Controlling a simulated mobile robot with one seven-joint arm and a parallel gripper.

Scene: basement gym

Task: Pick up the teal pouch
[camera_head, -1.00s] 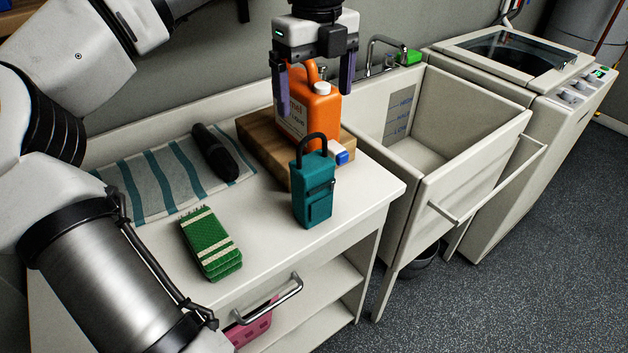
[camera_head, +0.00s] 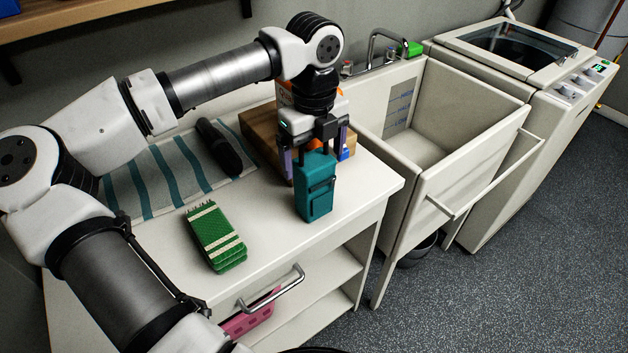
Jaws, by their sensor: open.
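The teal pouch (camera_head: 315,188) stands upright on the white countertop, near its front right corner. Its dark loop handle at the top is mostly hidden by my gripper. My gripper (camera_head: 313,165) is open and points down right over the pouch. Its purple-grey fingers show on the left and right of the pouch's top. I cannot tell whether either finger touches it.
A wooden board (camera_head: 262,128) and a mostly hidden orange jug (camera_head: 284,93) are behind my gripper. Green sponges (camera_head: 215,237), a black cylindrical item (camera_head: 219,147) and a striped towel (camera_head: 155,178) lie left. A deep sink (camera_head: 440,135) is right.

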